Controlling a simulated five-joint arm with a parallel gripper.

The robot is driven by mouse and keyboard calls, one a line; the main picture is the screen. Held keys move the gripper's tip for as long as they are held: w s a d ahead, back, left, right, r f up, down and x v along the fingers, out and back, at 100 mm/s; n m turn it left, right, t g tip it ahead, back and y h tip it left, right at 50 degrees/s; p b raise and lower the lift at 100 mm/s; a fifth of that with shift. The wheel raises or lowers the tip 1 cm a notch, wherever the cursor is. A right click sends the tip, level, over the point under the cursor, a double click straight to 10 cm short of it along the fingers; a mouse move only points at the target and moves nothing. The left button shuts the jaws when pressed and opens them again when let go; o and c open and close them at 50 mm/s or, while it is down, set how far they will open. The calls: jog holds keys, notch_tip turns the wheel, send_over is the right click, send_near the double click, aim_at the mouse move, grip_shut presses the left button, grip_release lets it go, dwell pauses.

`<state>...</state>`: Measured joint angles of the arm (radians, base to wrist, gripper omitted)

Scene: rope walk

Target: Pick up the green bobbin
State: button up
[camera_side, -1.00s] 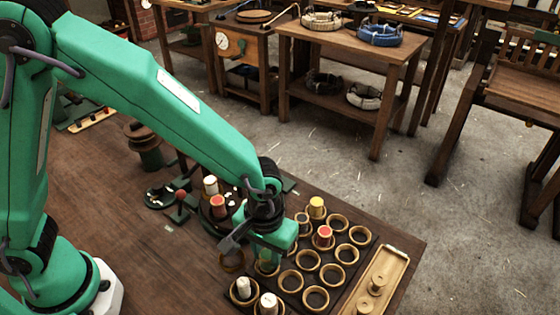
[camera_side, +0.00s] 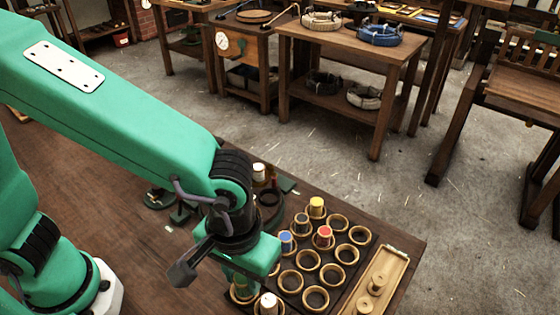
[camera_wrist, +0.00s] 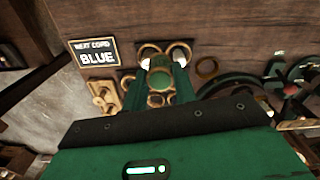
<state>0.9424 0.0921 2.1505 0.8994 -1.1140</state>
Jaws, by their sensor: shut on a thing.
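My gripper (camera_wrist: 160,84) is shut on the green bobbin (camera_wrist: 160,80), whose round green top shows between the two green fingers in the wrist view. In the side view my gripper (camera_side: 245,280) is low over the front left of the ring rack (camera_side: 337,292), and its body hides the green bobbin. I cannot tell whether the bobbin is clear of its ring.
Bobbins with yellow (camera_side: 317,207), red (camera_side: 323,235), blue (camera_side: 286,241) and white (camera_side: 268,303) tops stand in the rack near my gripper. Several rings are empty. A wooden tray (camera_side: 385,285) lies to the right. A sign (camera_wrist: 97,55) reads "NEXT CORD BLUE".

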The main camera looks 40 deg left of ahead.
jog(key=shift+s+d+r, duration=0.1)
jog(key=shift+s+r, duration=0.15)
jog(key=shift+s, duration=0.15)
jog(key=shift+w, duration=0.15)
